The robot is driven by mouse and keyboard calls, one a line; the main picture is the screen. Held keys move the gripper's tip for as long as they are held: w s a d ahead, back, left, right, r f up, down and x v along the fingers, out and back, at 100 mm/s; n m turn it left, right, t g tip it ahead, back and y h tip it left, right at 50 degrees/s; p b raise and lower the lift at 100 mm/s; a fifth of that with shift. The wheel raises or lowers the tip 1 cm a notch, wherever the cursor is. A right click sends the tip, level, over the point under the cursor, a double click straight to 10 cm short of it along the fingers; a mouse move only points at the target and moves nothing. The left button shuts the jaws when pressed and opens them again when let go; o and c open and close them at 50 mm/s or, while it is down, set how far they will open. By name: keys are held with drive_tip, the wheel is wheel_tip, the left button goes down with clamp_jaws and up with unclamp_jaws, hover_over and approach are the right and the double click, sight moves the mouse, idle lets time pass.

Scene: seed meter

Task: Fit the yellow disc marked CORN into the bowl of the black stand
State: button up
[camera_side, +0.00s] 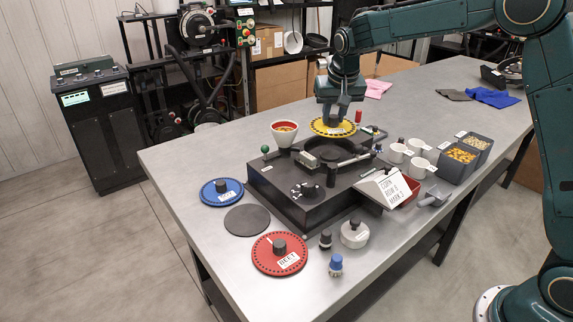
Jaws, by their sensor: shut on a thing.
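The yellow disc (320,129) has a ring of small holes around its edge and is held roughly level above the back part of the black stand. My gripper (341,116) is shut on it from above, at or near its middle; the exact grip is partly hidden. The black stand (270,187) is a low box on the table. Its round dark bowl (326,149) lies just in front of and below the disc in the picture. The disc appears apart from the bowl; I cannot tell the exact height.
A red-rimmed cup (284,136) stands at the stand's back left. A blue disc (221,193), a grey round pad (247,220) and a red disc marked BEET (279,255) lie in front-left. White cups (417,146), grain bins (457,162) and a card (391,188) are to the right.

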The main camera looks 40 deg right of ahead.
sight(334, 127)
drive_tip(key=shift+f, duration=2.65)
drive_tip(key=shift+f, duration=1.25)
idle(1.5)
drive_tip(key=o, duration=1.3)
drive_tip(key=shift+o, duration=0.2)
drive_tip(key=shift+r, duration=0.1)
drive_tip(key=shift+r, duration=2.85)
